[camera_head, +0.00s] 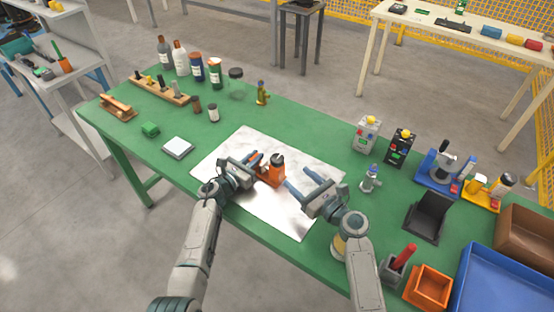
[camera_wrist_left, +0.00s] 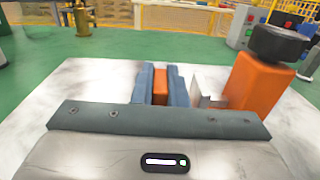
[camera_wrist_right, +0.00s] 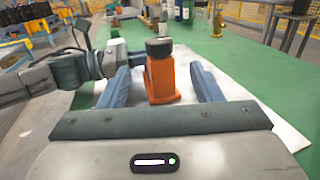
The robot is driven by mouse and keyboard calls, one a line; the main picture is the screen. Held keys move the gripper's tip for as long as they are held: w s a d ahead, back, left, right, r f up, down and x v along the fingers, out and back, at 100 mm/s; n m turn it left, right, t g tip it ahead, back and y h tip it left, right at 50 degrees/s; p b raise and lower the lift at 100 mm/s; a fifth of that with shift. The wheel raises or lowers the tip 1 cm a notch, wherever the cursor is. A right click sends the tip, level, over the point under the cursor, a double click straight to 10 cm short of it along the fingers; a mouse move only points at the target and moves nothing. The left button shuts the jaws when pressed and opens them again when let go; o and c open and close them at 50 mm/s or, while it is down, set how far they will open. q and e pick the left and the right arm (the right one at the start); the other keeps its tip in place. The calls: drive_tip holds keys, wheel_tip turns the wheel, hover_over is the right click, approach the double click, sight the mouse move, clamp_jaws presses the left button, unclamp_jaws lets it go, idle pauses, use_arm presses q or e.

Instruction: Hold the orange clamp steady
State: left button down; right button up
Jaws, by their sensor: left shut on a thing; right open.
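The orange clamp (camera_head: 270,172) has a black knob on top and stands upright on the white sheet (camera_head: 304,158) on the green table. My left gripper (camera_head: 254,159) is shut on a part of the clamp at its left side. In the left wrist view, an orange piece (camera_wrist_left: 160,86) sits between the blue fingers, and the clamp's tall body (camera_wrist_left: 258,84) stands to the right. My right gripper (camera_head: 298,182) is open, to the right of the clamp. In the right wrist view the clamp (camera_wrist_right: 161,76) shows between the spread fingers, with no finger visibly touching it.
Two control boxes (camera_head: 367,133) and a small silver fitting (camera_head: 371,178) stand right of the sheet. A black holder (camera_head: 429,216), an orange bin (camera_head: 428,287) and a blue tray (camera_head: 505,280) lie further right. Several bottles (camera_head: 197,68) stand at the back left. The sheet around the clamp is clear.

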sight(277, 160)
drive_tip(key=x, duration=1)
drive_tip(key=shift+w+a, duration=0.2)
drive_tip(key=shift+a, duration=0.05)
drive_tip(key=c, duration=1)
drive_tip(key=shift+n+g+y, duration=0.4)
drive_tip(key=shift+y, duration=0.1)
drive_tip(key=n+g+y, duration=0.2)
drive_tip(key=g, duration=0.1)
drive_tip(key=n+g+y, duration=0.3)
drive_tip(key=g, duration=0.1)
drive_tip(key=shift+n, duration=0.3)
drive_tip(key=n+g, duration=0.2)
drive_tip(key=g, duration=0.2)
drive_tip(key=n+g, duration=0.3)
drive_tip(key=g, duration=0.2)
drive_tip(key=shift+n+y, duration=0.3)
drive_tip(key=shift+y, duration=0.1)
drive_tip(key=shift+s+n+g, duration=0.1)
drive_tip(key=shift+n+g, duration=0.2)
drive_tip(key=shift+g, duration=0.1)
